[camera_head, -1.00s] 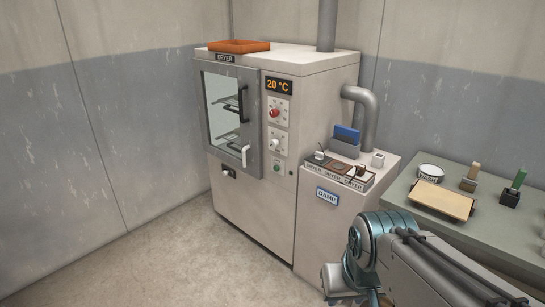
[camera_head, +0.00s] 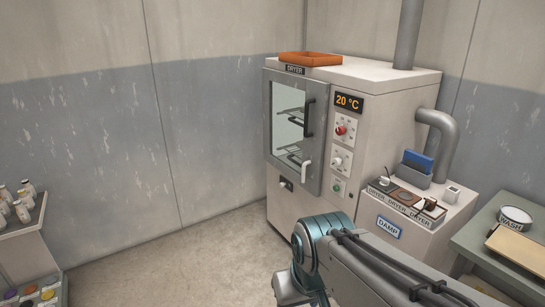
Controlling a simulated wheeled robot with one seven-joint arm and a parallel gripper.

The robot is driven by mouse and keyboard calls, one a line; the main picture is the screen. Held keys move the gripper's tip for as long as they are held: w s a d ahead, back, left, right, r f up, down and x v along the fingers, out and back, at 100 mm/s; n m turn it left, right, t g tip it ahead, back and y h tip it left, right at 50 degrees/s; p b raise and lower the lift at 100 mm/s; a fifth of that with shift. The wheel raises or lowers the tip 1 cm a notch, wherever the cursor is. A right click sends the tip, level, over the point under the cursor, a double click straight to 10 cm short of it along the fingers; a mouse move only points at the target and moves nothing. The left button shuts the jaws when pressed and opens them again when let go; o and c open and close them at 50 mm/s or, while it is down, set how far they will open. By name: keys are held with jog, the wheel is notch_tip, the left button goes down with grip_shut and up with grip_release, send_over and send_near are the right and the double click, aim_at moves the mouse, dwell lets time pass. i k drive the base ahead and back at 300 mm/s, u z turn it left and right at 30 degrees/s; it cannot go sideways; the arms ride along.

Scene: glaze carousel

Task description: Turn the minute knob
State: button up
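The dryer (camera_head: 300,215) is a pale cabinet with a glass door (camera_head: 288,128), shut, and a display (camera_head: 349,102) reading 20 °C. Below the display, a red knob (camera_head: 341,130) sits on an upper dial plate. A white knob (camera_head: 338,161) sits on a second plate beneath it. The markings around both are too small to read, so I cannot tell by label which is the minute knob. A small green button (camera_head: 336,187) is under them. My arm shows at the bottom right, in front of the dryer's lower part; my gripper is out of view.
A low cabinet labelled DAMP (camera_head: 388,228) joins the dryer's right side, with a tray (camera_head: 408,203) and a blue item on top. A bench (camera_head: 490,240) stands at the right. A shelf with bottles (camera_head: 15,237) is at the left. Floor before the dryer is clear.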

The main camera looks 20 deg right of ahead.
aim_at(336, 161)
jog(key=i, duration=1.3)
jog(key=z, duration=0.65)
